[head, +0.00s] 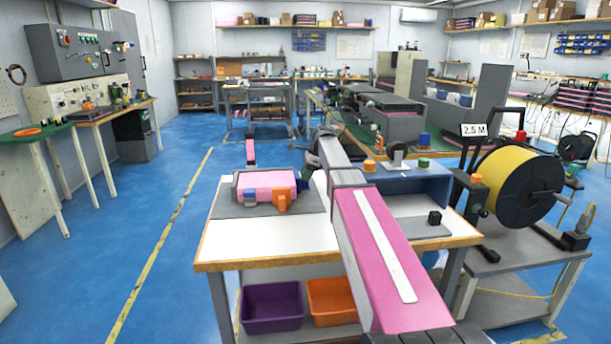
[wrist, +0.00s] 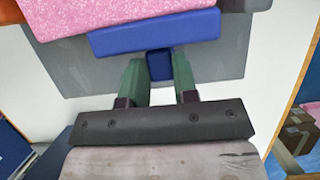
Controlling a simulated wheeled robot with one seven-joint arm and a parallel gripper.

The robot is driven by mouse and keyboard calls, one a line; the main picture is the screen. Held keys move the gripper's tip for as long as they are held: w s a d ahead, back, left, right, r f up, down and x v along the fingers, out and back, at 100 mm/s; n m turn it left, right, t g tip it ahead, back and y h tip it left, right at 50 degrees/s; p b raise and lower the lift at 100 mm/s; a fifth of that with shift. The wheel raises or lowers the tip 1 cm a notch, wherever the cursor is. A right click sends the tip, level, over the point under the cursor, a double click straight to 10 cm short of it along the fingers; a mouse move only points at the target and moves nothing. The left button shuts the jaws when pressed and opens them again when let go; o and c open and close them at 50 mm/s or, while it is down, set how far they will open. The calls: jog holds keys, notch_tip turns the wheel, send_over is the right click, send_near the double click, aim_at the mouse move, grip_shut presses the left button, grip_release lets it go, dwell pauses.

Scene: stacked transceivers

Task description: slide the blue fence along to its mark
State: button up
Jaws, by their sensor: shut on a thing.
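The blue fence (wrist: 155,32) is a flat bar with a small blue grip block. In the wrist view it lies along the near edge of a speckled pink block (wrist: 130,10). I cannot tell whether they touch. My gripper (wrist: 159,66) has green fingers shut on the fence's grip block. In the head view the pink-topped block (head: 258,187) sits on a grey plate (head: 228,211), and the blue fence (head: 302,182) shows at its right end. My arm hides most of the gripper there. I cannot make out the mark.
An orange clamp-like part (head: 284,198) stands at the block's front. The white table (head: 265,247) is clear in front. A blue-grey box (head: 415,186) stands to the right. Purple (head: 272,306) and orange (head: 331,300) bins are below. A yellow cable reel (head: 520,180) is farther right.

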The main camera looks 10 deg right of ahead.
jog(key=o, duration=1)
jog(key=shift+a, duration=0.1)
jog(key=v, duration=0.7)
